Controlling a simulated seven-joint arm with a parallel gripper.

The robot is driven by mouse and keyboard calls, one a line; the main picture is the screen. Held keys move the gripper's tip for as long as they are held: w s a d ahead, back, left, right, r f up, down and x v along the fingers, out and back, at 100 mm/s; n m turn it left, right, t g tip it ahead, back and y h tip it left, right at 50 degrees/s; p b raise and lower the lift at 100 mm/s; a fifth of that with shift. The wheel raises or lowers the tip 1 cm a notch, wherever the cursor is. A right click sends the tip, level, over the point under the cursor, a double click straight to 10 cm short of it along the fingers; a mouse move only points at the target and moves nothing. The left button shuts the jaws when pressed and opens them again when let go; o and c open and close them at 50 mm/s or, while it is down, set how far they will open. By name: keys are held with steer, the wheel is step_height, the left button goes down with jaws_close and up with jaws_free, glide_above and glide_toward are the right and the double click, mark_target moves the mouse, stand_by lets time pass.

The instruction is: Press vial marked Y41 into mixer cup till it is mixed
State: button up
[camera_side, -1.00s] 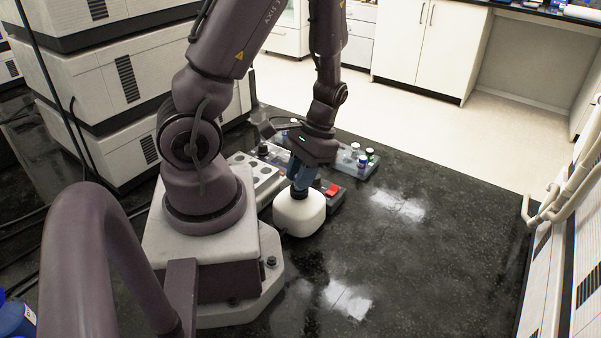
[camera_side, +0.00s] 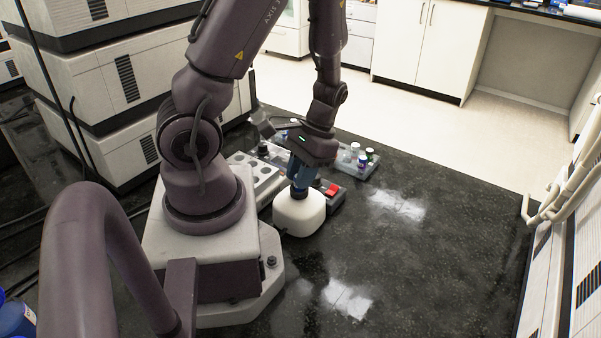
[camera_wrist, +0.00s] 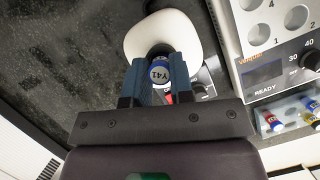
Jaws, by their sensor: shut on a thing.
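The vial marked Y41 (camera_wrist: 160,74) has a blue cap with a white top label, readable in the wrist view. My gripper (camera_wrist: 160,78) is shut on it, one blue finger on each side. In the side view my gripper (camera_side: 302,178) stands directly above the mixer. The mixer (camera_side: 299,214) is a rounded white body with a dark cup on top; it also shows in the wrist view (camera_wrist: 160,30). The dark cup (camera_wrist: 160,48) shows just beyond the vial. The vial's lower end is hidden, so I cannot tell how deep it sits.
A block with numbered holes (camera_wrist: 284,22) and a READY display stands beside the mixer. A clear rack (camera_side: 357,160) with several capped vials is behind. A red-topped grey device (camera_side: 332,190) sits just right of the mixer. The black bench (camera_side: 420,255) to the right is clear.

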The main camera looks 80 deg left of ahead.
steer(key=shift+r, duration=0.1)
stand_by(0.3)
steer(key=shift+r, duration=2.9)
